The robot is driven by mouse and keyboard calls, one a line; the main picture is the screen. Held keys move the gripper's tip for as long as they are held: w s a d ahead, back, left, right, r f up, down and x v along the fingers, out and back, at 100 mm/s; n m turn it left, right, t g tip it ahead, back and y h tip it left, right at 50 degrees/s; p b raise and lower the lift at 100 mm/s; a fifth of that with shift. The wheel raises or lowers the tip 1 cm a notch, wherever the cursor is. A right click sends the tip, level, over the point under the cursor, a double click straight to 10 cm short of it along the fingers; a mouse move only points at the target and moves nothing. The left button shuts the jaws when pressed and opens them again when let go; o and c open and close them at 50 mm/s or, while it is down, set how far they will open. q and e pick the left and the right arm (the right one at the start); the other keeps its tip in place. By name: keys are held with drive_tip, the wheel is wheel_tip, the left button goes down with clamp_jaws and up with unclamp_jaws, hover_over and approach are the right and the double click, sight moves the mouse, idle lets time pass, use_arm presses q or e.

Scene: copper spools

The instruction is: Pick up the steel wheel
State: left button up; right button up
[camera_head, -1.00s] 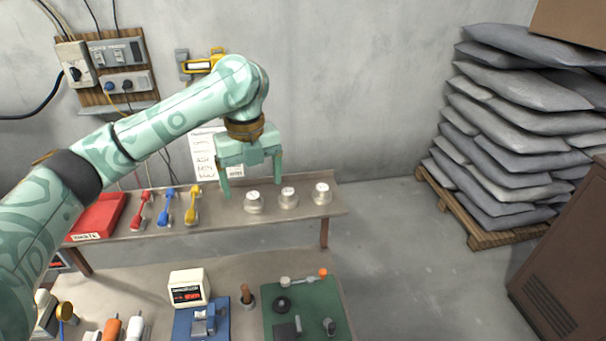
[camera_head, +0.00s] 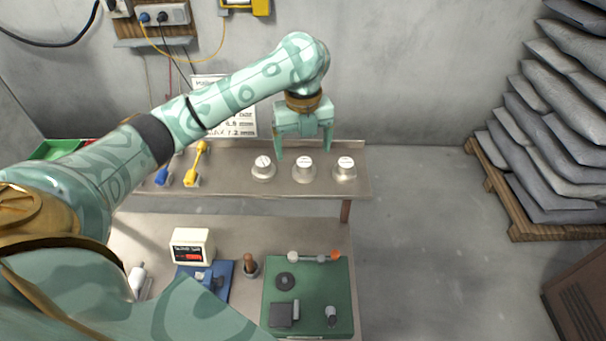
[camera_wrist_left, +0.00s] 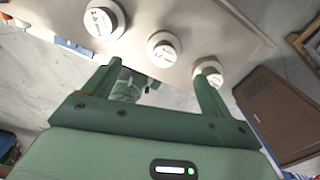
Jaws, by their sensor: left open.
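Three short metal spools with white printed tops stand in a row on the back shelf: left (camera_head: 263,170), middle (camera_head: 304,171) and right (camera_head: 344,170). They also show in the left wrist view, with a large one (camera_wrist_left: 104,18), one in the middle (camera_wrist_left: 164,48) and one partly behind a finger (camera_wrist_left: 209,70). I cannot tell whether one of these is the steel wheel. A dark ring-shaped wheel (camera_head: 285,281) lies on the green mat (camera_head: 340,280). My left gripper (camera_head: 303,152) is open and empty, above the shelf near the middle spool. My right gripper is out of view.
The shelf (camera_head: 225,172) also holds blue and yellow handled tools at left. The front bench carries a white display box (camera_head: 191,246), a blue fixture (camera_head: 222,277) and several parts on the mat. Stacked sacks (camera_head: 560,110) stand on a pallet at right. Floor between is clear.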

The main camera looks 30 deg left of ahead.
sight(305, 162)
use_arm(q)
drive_tip(key=shift+w+d+f, duration=0.15)
drive_tip(key=shift+w+f, duration=0.85)
drive_tip(key=shift+f, duration=0.1)
drive_tip(key=shift+s+f+b, duration=0.25)
drive_tip(key=shift+f+b, duration=0.15)
drive_tip(key=shift+f, duration=0.3)
drive_tip(key=shift+s+f+b, duration=0.25)
drive_tip(key=shift+s+f, duration=0.05)
drive_tip(key=shift+f, duration=0.25)
drive_tip(key=shift+s+f+b, duration=0.2)
drive_tip(key=shift+s+f, duration=0.05)
drive_tip(key=shift+f, duration=0.25)
drive_tip(key=shift+w+f, duration=0.2)
drive_tip(key=shift+f, duration=0.15)
drive_tip(key=shift+w, duration=0.15)
drive_tip(key=shift+c, duration=0.8)
drive_tip(key=shift+r, duration=0.1)
drive_tip(key=c, duration=1)
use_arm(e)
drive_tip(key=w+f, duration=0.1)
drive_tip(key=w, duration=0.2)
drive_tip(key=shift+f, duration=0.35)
